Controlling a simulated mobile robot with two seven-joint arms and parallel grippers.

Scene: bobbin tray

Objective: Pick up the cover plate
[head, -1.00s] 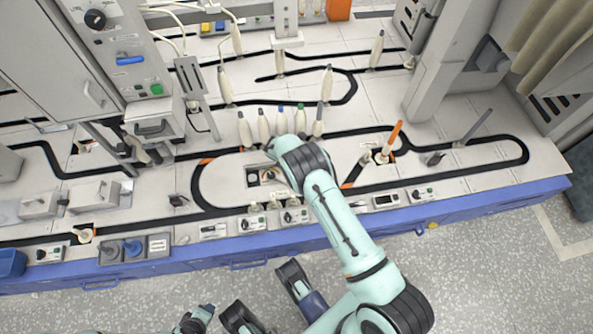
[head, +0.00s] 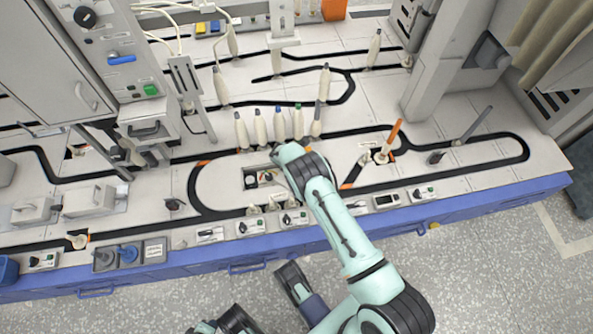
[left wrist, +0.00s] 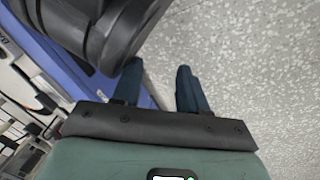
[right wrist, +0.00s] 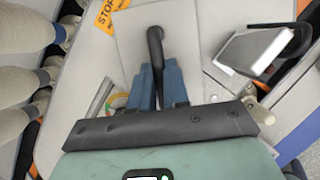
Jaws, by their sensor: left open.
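The cover plate (right wrist: 188,30) is a flat light grey plate with a dark upright bar handle (right wrist: 155,45) in the right wrist view. The blue fingers of my right gripper (right wrist: 160,84) are close together with the handle's lower part between them, and appear shut on it. In the head view my right wrist hides the plate. An open recess (head: 262,178) in the bench top shows just left of that wrist. My left gripper (left wrist: 157,85) is open and empty over the floor beside the blue bench edge.
Several pale bobbins (head: 280,125) stand behind my right gripper. A white block with a black frame (right wrist: 258,50) lies right of the plate. An orange STOP label (right wrist: 105,14) is at upper left. Small control boxes (head: 250,227) line the bench front.

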